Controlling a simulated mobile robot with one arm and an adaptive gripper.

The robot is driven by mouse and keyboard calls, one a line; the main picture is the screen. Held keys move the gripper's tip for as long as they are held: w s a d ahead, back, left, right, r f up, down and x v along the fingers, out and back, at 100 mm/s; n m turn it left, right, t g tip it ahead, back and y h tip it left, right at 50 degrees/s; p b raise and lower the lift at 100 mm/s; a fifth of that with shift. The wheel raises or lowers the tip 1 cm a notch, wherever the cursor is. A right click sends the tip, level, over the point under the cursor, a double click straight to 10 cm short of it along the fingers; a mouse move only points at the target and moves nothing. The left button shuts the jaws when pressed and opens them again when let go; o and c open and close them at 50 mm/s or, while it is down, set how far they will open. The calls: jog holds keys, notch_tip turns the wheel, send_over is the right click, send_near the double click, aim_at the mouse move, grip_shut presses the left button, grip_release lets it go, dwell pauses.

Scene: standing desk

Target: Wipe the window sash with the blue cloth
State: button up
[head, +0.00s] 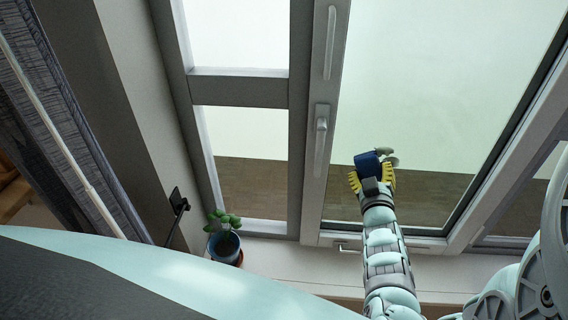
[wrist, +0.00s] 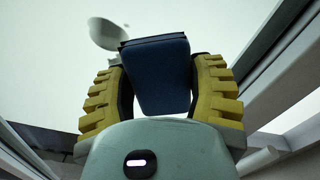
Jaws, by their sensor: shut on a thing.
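The blue cloth (head: 367,164) is a folded dark blue pad in my gripper (head: 372,176), in front of the lower part of the window sash's glass (head: 430,110). The wrist view shows the cloth (wrist: 158,75) between the two yellow ribbed fingers of my gripper (wrist: 160,88), which are shut on it. The sash frame (head: 325,100) is grey with a handle. Pale rounded smudge-like shapes (head: 386,157) show just beside the cloth; a similar one appears in the wrist view (wrist: 103,33). I cannot tell whether the cloth touches the glass.
A small potted plant (head: 224,240) stands on the sill (head: 285,262) at the lower left. A grey curtain (head: 60,120) hangs at the left. The sash handle (head: 321,135) sticks out left of my gripper. The glass above my gripper is free of obstacles.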

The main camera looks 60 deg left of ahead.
jog(key=shift+p+v, duration=0.9)
jog(key=shift+v, duration=1.95)
jog(key=shift+p+v, duration=0.3)
jog(key=shift+v, duration=1.2)
